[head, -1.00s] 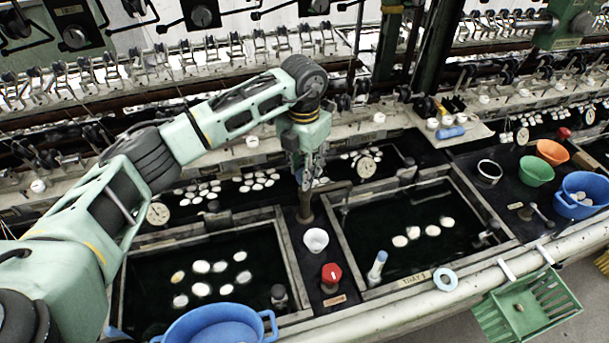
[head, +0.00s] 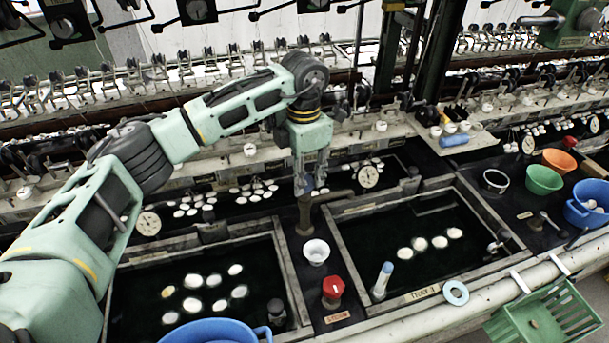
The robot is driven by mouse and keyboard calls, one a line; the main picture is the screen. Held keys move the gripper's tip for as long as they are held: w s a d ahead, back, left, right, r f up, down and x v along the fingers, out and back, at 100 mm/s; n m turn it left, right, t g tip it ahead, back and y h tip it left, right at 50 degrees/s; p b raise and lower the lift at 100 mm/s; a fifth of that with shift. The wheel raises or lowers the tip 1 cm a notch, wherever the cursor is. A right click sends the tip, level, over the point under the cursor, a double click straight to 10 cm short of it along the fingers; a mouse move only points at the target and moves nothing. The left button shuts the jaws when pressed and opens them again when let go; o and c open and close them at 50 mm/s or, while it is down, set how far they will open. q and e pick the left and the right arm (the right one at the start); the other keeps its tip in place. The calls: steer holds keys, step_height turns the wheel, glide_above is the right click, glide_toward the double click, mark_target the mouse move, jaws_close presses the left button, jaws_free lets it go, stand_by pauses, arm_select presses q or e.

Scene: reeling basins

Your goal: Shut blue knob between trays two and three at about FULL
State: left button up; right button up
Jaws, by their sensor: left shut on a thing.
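The blue knob (head: 308,183) sits on top of a dark tap post (head: 305,212) between two dark water trays. Only a little of its blue shows between my fingers. My left gripper (head: 310,180) points down over the post and is shut on the knob. The right-hand tray (head: 334,246) carries a label that seems to read TRAY 3 (head: 425,293). The left-hand tray (head: 291,277) has pale cocoons floating in it, as does the right one. Any marks around the knob are too small or hidden to read. My right gripper is not in view.
In front of the post stand a white cup (head: 316,251) and a red knob (head: 333,287) with a STEAM label. A round dial (head: 368,176) is close to the right of my gripper.

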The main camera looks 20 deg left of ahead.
arm_select(q)
steer(key=shift+w+a+r, duration=0.2)
steer(key=shift+a+r, duration=0.05)
steer(key=o, duration=1)
steer(key=shift+w+a, duration=0.1)
steer(key=shift+f, duration=0.15)
step_height(320, 180, up, 12)
